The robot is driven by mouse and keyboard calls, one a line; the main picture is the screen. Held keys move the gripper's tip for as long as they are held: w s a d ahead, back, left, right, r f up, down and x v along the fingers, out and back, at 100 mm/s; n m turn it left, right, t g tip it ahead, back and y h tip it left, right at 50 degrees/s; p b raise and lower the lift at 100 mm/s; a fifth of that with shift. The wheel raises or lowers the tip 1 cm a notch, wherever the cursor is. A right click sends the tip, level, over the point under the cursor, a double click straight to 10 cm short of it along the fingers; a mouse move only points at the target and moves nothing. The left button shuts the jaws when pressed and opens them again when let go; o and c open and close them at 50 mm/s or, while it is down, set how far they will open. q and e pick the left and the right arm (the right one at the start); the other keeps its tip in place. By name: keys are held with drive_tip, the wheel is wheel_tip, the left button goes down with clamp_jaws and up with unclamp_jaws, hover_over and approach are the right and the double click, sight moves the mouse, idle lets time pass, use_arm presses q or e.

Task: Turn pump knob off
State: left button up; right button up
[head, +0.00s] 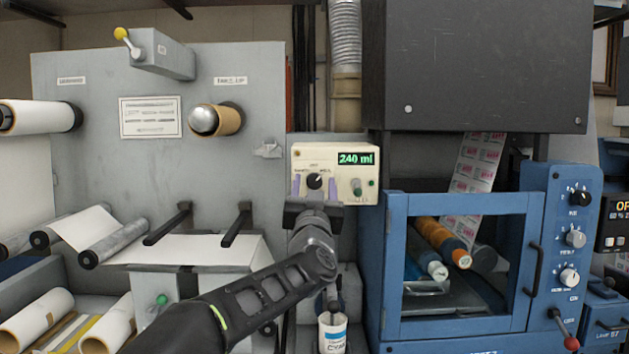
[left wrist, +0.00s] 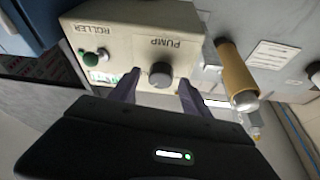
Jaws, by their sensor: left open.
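The pump knob (head: 314,181) is a dark round knob with a light pointer mark, on the front of a cream control box (head: 334,153). Its pointer leans to the upper right in the head view. My left gripper (head: 314,187) is open, with one purple-grey finger on each side of the knob. In the left wrist view the picture is upside down, and the knob (left wrist: 161,75) sits between the two fingertips (left wrist: 159,82) under the word PUMP. Gaps show on both sides of the knob. My right gripper is not in view.
A blue machine (head: 463,200) is close on the right; rollers are on the left.

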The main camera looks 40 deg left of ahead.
use_arm(q)
drive_tip(key=shift+w+a+r, duration=0.1)
drive_tip(key=shift+w+a, duration=0.05)
drive_tip(key=shift+w, duration=0.05)
clamp_jaws()
idle(0.6)
